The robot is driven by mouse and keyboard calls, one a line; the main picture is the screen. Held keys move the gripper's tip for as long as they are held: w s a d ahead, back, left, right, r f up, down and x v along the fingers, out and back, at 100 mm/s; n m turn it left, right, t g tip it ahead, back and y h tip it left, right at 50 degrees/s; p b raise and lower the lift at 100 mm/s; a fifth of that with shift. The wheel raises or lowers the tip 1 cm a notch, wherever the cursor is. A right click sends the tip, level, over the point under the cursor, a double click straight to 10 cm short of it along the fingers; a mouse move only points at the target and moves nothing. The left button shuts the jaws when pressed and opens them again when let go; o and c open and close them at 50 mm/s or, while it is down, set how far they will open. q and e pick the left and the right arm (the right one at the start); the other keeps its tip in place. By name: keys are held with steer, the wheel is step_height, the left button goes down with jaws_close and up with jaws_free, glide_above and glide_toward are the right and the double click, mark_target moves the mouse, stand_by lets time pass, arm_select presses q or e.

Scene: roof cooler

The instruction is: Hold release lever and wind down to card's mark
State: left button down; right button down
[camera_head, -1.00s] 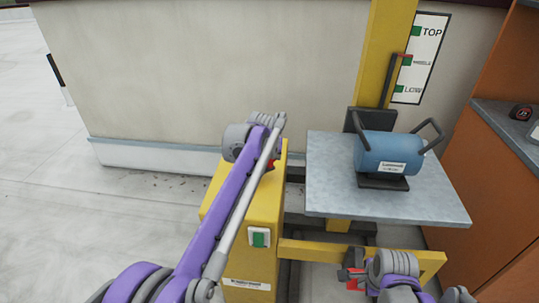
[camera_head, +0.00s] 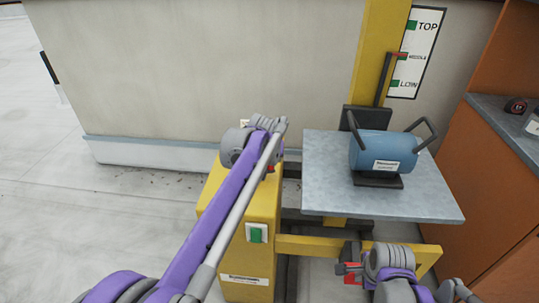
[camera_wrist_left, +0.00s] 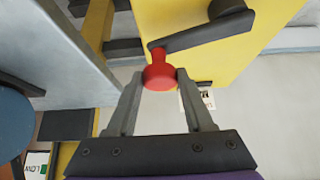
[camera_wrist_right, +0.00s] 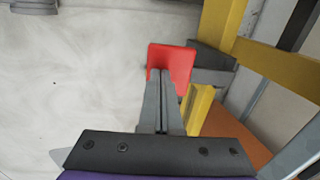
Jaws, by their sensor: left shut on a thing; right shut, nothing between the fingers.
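My left gripper (camera_wrist_left: 160,80) is shut on the red knob (camera_wrist_left: 160,76) of a dark crank arm (camera_wrist_left: 203,33) on the side of the yellow winch housing (camera_head: 238,205). In the head view my left arm hides most of the crank. My right gripper (camera_wrist_right: 161,80) is shut and empty, its tips at the red release lever (camera_wrist_right: 172,62); they look to be against it, though contact is hard to confirm. The lift platform (camera_head: 440,204) carries a blue cylinder (camera_head: 378,151).
A yellow mast (camera_head: 377,50) stands behind the platform. An orange cabinet (camera_head: 470,185) with a grey top is at the right, holding a small tape measure and a pale card-like item (camera_head: 533,124). A white-and-green panel (camera_head: 257,233) is on the housing. The floor at left is clear.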

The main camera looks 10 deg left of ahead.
arm_select(q)
steer(key=shift+s, duration=0.65)
steer(key=shift+c, duration=1.6)
jaws_free()
steer(key=shift+s, duration=0.2)
steer(key=shift+d, duration=0.1)
steer(key=shift+r, duration=0.2)
arm_select(e)
steer(key=shift+r, duration=0.2)
arm_select(q)
step_height(320, 180, up, 8)
steer(key=p, duration=0.6)
steer(key=shift+f+p, duration=0.15)
steer(key=shift+p, duration=0.15)
arm_select(e)
step_height(320, 180, up, 8)
steer(key=shift+s, duration=0.2)
